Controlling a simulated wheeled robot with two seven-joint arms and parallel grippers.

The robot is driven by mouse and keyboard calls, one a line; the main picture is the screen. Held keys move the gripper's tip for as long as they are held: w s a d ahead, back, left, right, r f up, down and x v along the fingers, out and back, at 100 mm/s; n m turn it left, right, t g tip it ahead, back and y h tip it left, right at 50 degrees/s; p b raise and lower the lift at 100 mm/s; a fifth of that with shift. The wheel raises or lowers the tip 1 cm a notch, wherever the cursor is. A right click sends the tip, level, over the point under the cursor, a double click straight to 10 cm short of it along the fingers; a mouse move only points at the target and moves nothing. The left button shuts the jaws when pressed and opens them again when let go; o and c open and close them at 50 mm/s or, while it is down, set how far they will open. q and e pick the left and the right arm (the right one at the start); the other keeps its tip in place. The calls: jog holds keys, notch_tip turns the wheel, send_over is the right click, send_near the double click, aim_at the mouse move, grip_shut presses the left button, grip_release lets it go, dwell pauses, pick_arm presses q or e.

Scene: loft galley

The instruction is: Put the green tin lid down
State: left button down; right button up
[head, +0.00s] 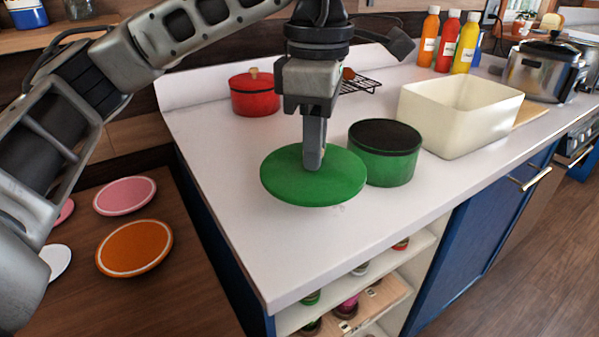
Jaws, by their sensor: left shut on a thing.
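The green tin lid (285,182) is a flat round disc in the head view, over the near part of the white counter. My left gripper (313,158) points down at its middle and is shut on it; the fingers hide the part they grip. The lid looks level, and I cannot tell for sure whether it touches the counter. The green tin (385,165) stands upright just right of the lid, with a dark top. The lid's right edge is close to the tin. My right gripper is not in view.
A red pot (254,95) stands behind left, and a cream bin (458,120) stands right of the tin. Bottles (447,42) and a steel cooker (543,70) are farther back. The counter (225,215) is bare left of and in front of the lid.

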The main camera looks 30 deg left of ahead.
aim_at(302, 153)
pick_arm(q)
jog(key=w+a+f, duration=0.2)
jog(key=f, duration=0.1)
jog(key=w+a+f, duration=0.1)
jog(key=shift+w+a+f, duration=0.2)
jog(key=shift+a+f, duration=0.1)
jog(key=shift+f, duration=0.1)
jog(key=f, duration=0.3)
jog(key=w+a+f, duration=0.1)
jog(key=shift+a+f, duration=0.1)
jog(key=shift+f, duration=0.35)
jog(key=shift+f, duration=0.2)
jog(key=c, duration=1.2)
grip_release()
jog(key=shift+c, duration=0.2)
jog(key=shift+r, duration=0.2)
